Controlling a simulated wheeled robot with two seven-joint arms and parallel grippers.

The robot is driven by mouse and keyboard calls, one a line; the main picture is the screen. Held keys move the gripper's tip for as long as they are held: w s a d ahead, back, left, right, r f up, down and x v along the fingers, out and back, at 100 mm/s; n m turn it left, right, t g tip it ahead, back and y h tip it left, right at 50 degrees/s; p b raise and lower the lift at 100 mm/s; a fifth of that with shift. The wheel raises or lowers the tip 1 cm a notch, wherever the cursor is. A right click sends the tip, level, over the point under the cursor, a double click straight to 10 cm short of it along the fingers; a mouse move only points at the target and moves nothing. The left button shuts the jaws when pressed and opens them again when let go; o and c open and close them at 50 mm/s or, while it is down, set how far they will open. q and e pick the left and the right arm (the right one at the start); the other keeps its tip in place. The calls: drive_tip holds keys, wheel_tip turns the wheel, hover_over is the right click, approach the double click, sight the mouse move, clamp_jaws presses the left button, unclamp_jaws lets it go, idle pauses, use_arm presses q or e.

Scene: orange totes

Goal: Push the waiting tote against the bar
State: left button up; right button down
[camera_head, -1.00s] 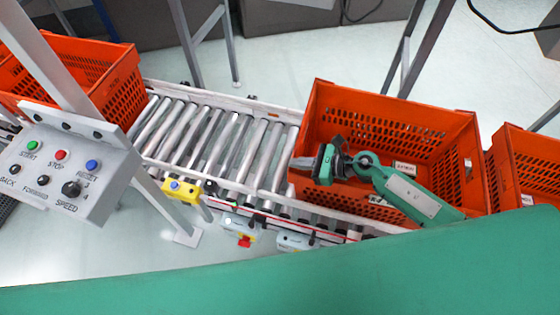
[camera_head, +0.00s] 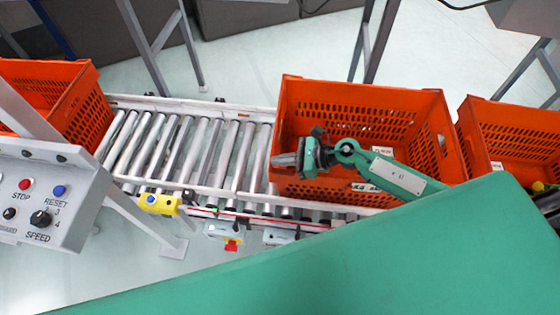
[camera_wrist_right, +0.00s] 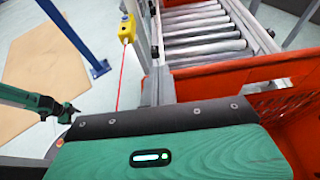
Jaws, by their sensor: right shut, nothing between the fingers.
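Three orange totes show in the head view: one at the left (camera_head: 85,118), one in the middle (camera_head: 362,94) and one at the right (camera_head: 482,118). The middle tote stands at the right end of the visible rollers. My right gripper (camera_head: 287,160) is shut and empty, over the near left part of the middle tote. I cannot tell whether it touches the tote. It also shows in the right wrist view (camera_wrist_right: 155,118), with orange tote wall (camera_wrist_right: 262,72) beside it. A dark green arm part (camera_wrist_right: 40,103) there seems to be my left arm; its jaws are unclear. I cannot pick out the bar.
The roller conveyor (camera_head: 195,150) is bare between the left and middle totes. A control box (camera_head: 45,200) stands at the near left. Metal legs (camera_head: 155,45) stand behind.

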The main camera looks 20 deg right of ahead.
drive_tip(key=shift+s+d+b, duration=0.65)
drive_tip(key=shift+s+d, duration=0.15)
drive_tip(key=shift+s, duration=0.05)
drive_tip(key=s+d+b, duration=0.1)
drive_tip(key=d, duration=0.1)
drive_tip(key=s+d, duration=0.1)
drive_tip(key=d, duration=0.2)
drive_tip(key=s+d+b, duration=0.1)
drive_tip(key=d, duration=0.1)
drive_tip(key=shift+d+r+b, duration=0.1)
drive_tip(key=shift+d+b, duration=0.15)
drive_tip(key=shift+b, duration=0.05)
drive_tip(key=shift+s+d+r, duration=0.1)
drive_tip(key=shift+s+d, duration=0.1)
drive_tip(key=shift+d, duration=0.45)
use_arm(q)
drive_tip(key=w+f, duration=0.1)
drive_tip(key=w, duration=0.1)
drive_tip(key=w+f, duration=0.1)
drive_tip(key=w, duration=0.1)
drive_tip(key=shift+f, duration=0.15)
use_arm(e)
drive_tip(key=shift+s, duration=0.1)
drive_tip(key=shift+r, duration=0.1)
